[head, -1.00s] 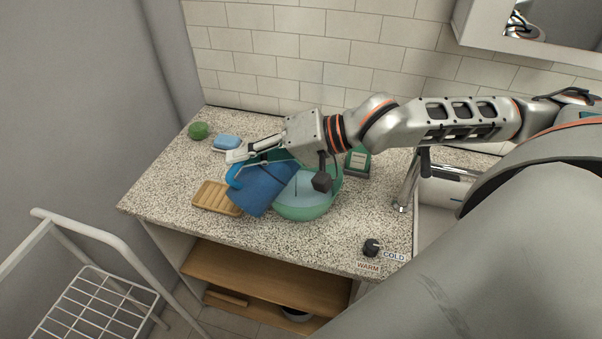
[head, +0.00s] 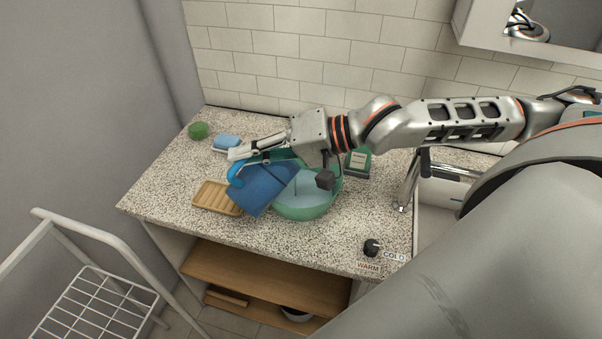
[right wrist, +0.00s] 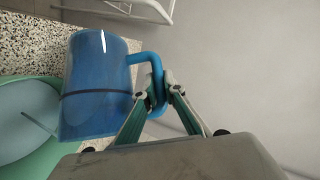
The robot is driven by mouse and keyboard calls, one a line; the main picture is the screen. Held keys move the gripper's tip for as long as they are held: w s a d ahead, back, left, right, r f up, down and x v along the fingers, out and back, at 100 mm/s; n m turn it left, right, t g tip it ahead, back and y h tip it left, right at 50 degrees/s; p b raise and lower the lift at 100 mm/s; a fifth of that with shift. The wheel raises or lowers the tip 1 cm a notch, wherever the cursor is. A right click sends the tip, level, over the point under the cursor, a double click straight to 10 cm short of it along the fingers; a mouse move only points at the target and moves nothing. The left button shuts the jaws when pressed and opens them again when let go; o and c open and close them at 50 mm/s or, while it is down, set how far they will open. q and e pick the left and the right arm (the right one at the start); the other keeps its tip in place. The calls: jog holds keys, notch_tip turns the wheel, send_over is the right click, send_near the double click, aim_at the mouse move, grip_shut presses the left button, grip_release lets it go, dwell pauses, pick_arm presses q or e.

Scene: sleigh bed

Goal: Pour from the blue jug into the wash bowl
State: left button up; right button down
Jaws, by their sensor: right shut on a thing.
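The blue jug (head: 264,188) is tilted toward the right in the head view, its mouth side over the green wash bowl (head: 309,211). The wash bowl stands on the speckled counter and has pale liquid inside. A thin stream shows over the bowl. My right gripper (head: 240,159) is shut on the jug's handle. In the right wrist view the fingers (right wrist: 163,98) close around the blue handle, with the jug (right wrist: 97,85) at left and part of the bowl (right wrist: 48,158) beyond it. My left gripper is not in view.
A wooden slatted soap dish (head: 216,198) lies left of the jug. A blue sponge (head: 227,141) and a green round item (head: 198,130) sit at the back left. A green box (head: 358,161) stands behind the bowl. The tap (head: 408,185) and dark knob (head: 371,247) are at right.

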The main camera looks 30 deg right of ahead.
jog(key=shift+w+d+m+y, duration=0.15)
jog(key=shift+d+m+y, duration=0.35)
jog(key=shift+d+y, duration=0.3)
dwell(1.6)
jog(key=shift+w+d+r+m+t+y, duration=0.1)
jog(key=shift+d+r+m+t+y, duration=0.1)
jog(key=shift+d, duration=0.25)
jog(key=shift+w+d+r+m+t+y, duration=0.1)
jog(key=shift+d+r, duration=0.1)
jog(key=shift+d, duration=0.25)
dwell(0.8)
jog(key=shift+s+a+f+h, duration=0.15)
jog(key=shift+a+f+h, duration=0.05)
jog(key=shift+a, duration=0.25)
jog(key=shift+s+a+f+h, duration=0.1)
jog(key=shift+a+f+h, duration=0.1)
jog(key=shift+a, duration=0.2)
jog(key=shift+a+n, duration=0.15)
jog(key=shift+n, duration=0.25)
jog(key=shift+a, duration=0.1)
